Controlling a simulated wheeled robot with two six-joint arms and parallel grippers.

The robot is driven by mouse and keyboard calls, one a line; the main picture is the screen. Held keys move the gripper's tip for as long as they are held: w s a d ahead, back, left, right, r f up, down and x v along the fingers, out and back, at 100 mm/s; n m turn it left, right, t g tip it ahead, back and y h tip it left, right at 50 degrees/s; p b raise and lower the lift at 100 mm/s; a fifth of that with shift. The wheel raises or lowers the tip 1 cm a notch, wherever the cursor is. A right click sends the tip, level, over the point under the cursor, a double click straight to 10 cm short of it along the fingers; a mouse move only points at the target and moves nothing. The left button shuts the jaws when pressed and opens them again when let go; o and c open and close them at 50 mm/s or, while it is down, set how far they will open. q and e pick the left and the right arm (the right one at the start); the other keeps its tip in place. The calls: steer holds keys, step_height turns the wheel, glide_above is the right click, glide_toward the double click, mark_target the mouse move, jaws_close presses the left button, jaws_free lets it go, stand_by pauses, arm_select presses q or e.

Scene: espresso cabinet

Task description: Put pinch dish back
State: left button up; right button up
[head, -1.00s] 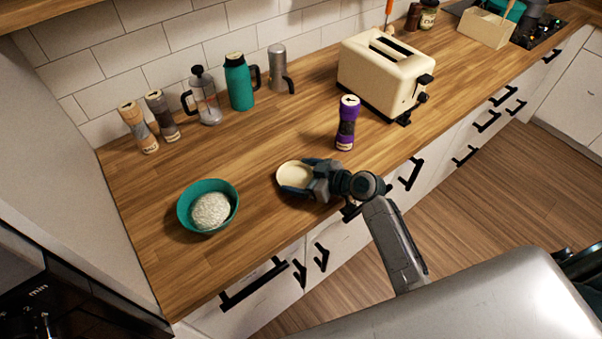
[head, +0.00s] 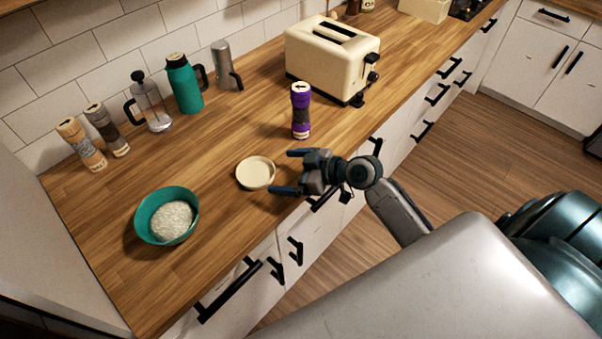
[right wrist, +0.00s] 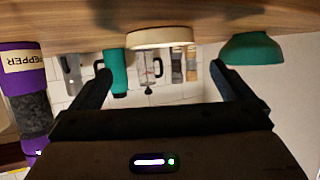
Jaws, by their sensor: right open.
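The pinch dish (head: 256,173) is a small, shallow cream dish standing on the wooden counter in the head view. It also shows in the right wrist view (right wrist: 160,38), ahead of and between my fingers. My right gripper (head: 281,172) is open and empty, just right of the dish, its two fingers pointing toward it with a small gap. In the right wrist view my right gripper (right wrist: 160,80) shows its fingers spread wide. My left gripper is not in view.
A teal bowl (head: 167,215) with white contents stands left of the dish. A purple pepper mill (head: 301,111) stands behind my right gripper. A cream toaster (head: 333,58), teal flask (head: 184,84), French press (head: 151,103) and shakers line the back. Bare counter surrounds the dish.

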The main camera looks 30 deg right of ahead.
steer(key=shift+b+v, duration=0.45)
steer(key=shift+v, duration=1.5)
